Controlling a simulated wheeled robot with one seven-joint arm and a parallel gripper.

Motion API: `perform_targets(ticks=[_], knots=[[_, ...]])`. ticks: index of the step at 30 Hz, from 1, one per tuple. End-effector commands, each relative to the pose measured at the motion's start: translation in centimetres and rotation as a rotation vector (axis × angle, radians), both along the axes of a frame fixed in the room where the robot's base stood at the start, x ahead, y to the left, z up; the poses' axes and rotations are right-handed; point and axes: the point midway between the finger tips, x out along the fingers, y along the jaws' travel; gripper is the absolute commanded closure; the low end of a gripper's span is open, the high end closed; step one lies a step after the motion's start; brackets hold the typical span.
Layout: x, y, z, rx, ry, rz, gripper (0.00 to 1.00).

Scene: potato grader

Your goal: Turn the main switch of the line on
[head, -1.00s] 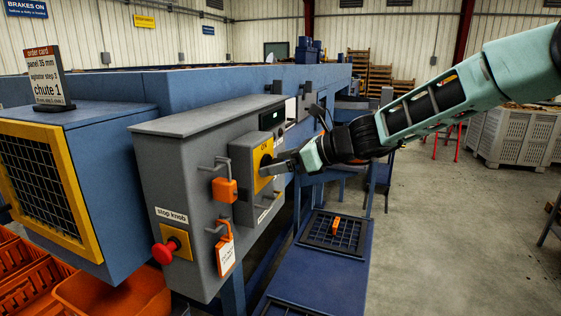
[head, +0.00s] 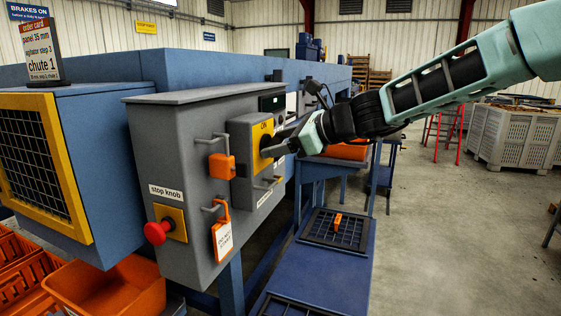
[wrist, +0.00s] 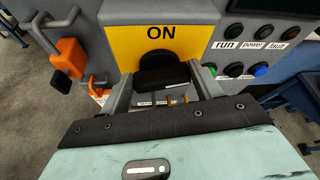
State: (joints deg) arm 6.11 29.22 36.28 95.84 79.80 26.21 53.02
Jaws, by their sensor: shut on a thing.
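The main switch has a yellow plate (head: 262,135) marked ON, on the grey control cabinet (head: 180,200). Its black handle (wrist: 162,76) stands out from the plate below the word ON in the wrist view. My gripper (head: 273,147) is at the switch, and it also shows in the wrist view (wrist: 163,88). Its two fingers lie on either side of the handle and are shut on it. A white label below is partly hidden.
An orange padlock (head: 221,166) and a tagged orange lock (head: 222,238) hang left of the switch. A red stop knob (head: 157,232) sticks out lower left. Run, power and fault lamps (wrist: 264,31) are right of the switch. Open floor (head: 440,240) lies right.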

Motion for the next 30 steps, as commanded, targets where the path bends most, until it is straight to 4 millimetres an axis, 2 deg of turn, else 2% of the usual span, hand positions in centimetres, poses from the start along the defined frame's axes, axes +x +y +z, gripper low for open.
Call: perform_targets(ticks=[1, 30], knots=[[-0.09, 0.02, -1.13, -0.014, -0.044, 0.000, 0.59], [-0.94, 0.37, -1.94, -0.299, -0.832, 0.000, 0.59]])
